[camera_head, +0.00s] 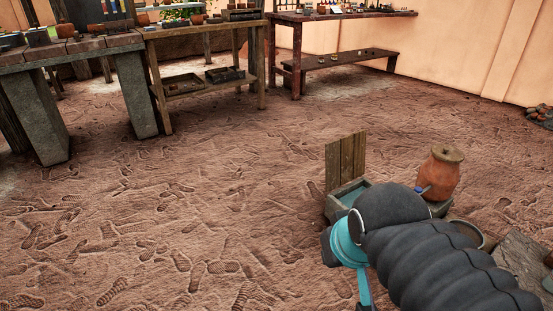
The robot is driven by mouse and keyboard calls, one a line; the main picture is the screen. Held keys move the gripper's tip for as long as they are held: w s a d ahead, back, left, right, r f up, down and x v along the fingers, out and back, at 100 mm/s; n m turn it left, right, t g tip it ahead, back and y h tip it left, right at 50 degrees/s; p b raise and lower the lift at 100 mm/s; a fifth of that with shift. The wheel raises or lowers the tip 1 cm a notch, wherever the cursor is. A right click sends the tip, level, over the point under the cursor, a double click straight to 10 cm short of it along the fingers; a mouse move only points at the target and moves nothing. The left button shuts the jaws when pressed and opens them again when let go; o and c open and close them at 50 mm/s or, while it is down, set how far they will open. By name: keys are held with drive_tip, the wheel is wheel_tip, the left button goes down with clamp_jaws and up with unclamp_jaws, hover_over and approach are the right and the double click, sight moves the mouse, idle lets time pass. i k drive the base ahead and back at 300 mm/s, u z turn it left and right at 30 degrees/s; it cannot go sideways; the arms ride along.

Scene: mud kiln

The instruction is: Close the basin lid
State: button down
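The basin (334,207) is a low box on the ground at the right, with blue-grey water or lining showing inside. Its wooden plank lid (346,158) stands upright along the back left side, so the basin is open. My arm, with a dark ribbed sleeve and teal parts, covers the front and right of the basin. No gripper fingers can be made out, so where my gripper is relative to the lid does not show.
An orange clay jar (440,174) stands just right of the basin. A grey round bowl (468,233) and flat stones (522,262) lie at the lower right. Workbenches (200,40) and a low bench (345,60) stand at the back. The muddy floor to the left is clear.

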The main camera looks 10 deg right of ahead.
sight(344, 157)
drive_tip(key=u, duration=0.75)
drive_tip(key=i, duration=3.5)
drive_tip(key=z, duration=2.95)
drive_tip(key=k, duration=0.65)
drive_tip(key=u, duration=0.55)
drive_tip(key=i, duration=0.8)
drive_tip(key=z, duration=0.2)
